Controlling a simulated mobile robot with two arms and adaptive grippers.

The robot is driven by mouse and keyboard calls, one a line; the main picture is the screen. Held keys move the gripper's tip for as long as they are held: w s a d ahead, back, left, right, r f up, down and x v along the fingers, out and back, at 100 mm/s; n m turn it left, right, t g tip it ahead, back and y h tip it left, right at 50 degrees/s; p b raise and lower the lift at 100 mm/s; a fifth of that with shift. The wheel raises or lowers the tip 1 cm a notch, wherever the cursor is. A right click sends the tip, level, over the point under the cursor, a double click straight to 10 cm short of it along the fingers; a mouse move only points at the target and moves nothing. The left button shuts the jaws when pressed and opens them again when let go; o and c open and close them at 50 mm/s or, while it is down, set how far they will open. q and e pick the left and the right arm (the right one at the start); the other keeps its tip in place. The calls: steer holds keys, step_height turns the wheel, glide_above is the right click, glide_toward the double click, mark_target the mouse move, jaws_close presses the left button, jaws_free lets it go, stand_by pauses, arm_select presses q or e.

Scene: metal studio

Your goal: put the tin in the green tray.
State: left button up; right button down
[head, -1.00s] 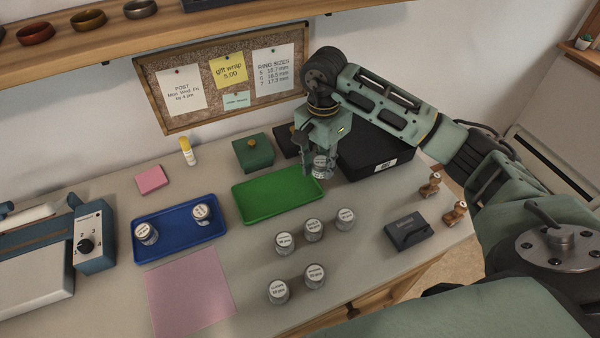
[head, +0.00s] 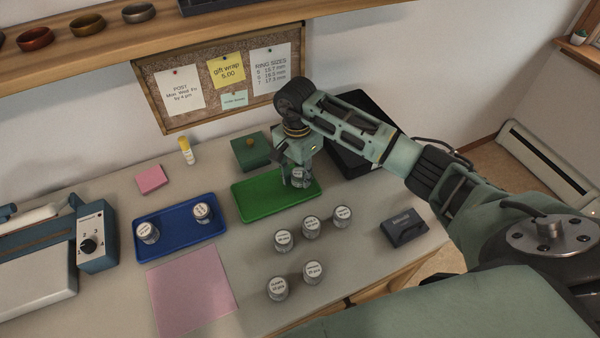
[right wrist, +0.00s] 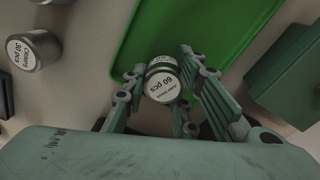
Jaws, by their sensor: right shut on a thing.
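The tin (head: 299,177) is a small silver can with a white label on its lid. My right gripper (head: 294,170) is shut on it at the right part of the green tray (head: 260,207). In the right wrist view the tin (right wrist: 162,82) sits between the fingers of the right gripper (right wrist: 165,90), its label reading "60 pcs", with the green tray (right wrist: 160,30) behind it. I cannot tell whether the tin touches the tray floor. My left gripper is not in view.
A blue tray (head: 178,240) with two tins stands left of the green tray. Several similar tins (head: 311,227) stand in front of it. A green box (head: 250,155) is behind, a black box (head: 352,160) to the right, and a dark case (head: 404,228) further front right.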

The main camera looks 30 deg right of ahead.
mark_target(299, 172)
steer(key=c, duration=1.9)
jaws_free()
steer(key=shift+f, duration=0.15)
steer(key=o, duration=0.4)
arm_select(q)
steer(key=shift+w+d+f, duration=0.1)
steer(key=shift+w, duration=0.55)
arm_select(e)
steer(key=shift+o, duration=0.5)
steer(key=shift+r, duration=0.3)
steer(key=r+b, duration=0.1)
steer(key=r, duration=0.5)
steer(key=shift+w+r, duration=0.1)
steer(key=shift+w, duration=0.1)
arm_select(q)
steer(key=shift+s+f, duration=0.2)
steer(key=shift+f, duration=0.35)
arm_select(e)
steer(key=shift+r, duration=0.55)
